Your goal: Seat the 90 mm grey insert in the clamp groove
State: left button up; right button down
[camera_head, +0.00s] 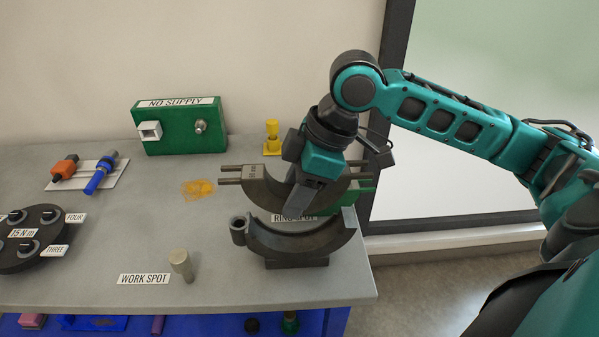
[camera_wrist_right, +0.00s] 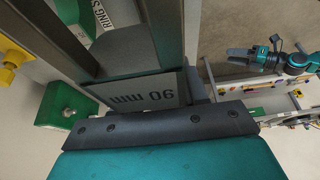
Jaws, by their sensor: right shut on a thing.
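A narrow gap shows between insert and clamp; the gripper hides part of both. In the right wrist view the insert's label face (camera_wrist_right: 150,95) fills the middle. A small teal arm, apparently my left, shows there too, its gripper (camera_wrist_right: 240,55) too small to read.
A green NO SUPPLY box (camera_head: 180,128) and yellow fitting (camera_head: 272,135) stand at the back. A grey cylinder (camera_head: 181,264) stands beside the WORK SPOT label. The bench centre-left is mostly clear.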

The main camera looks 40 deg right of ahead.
dwell(0.3)
jog(key=shift+f+b, duration=1.15)
jog(key=shift+f, duration=1.6)
jog(key=shift+p, duration=0.65)
jog(key=shift+p, duration=0.5)
jog(key=shift+f, duration=0.3)
